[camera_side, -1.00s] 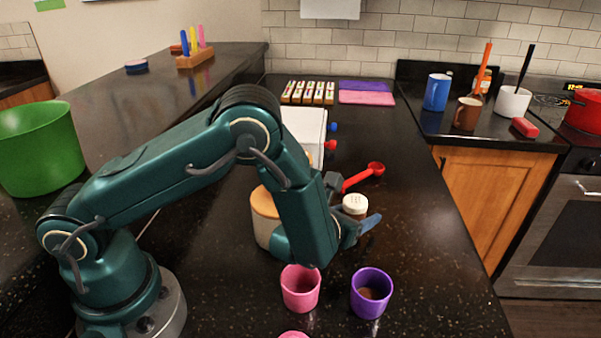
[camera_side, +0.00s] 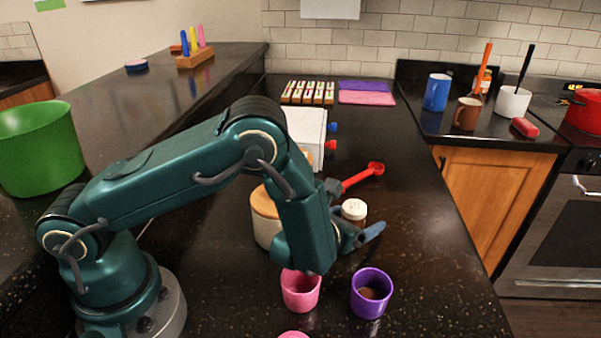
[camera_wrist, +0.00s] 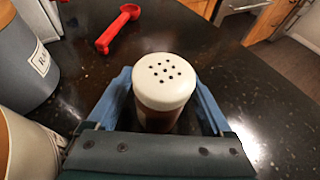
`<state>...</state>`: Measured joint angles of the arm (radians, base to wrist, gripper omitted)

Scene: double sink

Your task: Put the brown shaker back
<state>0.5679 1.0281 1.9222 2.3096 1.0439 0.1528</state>
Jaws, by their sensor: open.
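The brown shaker, with a white perforated lid (camera_side: 353,209), stands upright on the dark counter behind the purple cup. In the wrist view its lid (camera_wrist: 164,80) is seen from above, and its brown body shows below the lid. My gripper (camera_side: 358,212) is open, with its blue fingers on either side of the shaker. In the wrist view the open gripper (camera_wrist: 161,92) has a gap beside the shaker on each side. The shaker's base is hidden.
A pink cup (camera_side: 300,291) and a purple cup (camera_side: 371,294) with brown contents stand in front. A wooden-lidded canister (camera_side: 265,217) is left of my gripper. A red scoop (camera_side: 363,176) lies behind. The counter to the right is clear.

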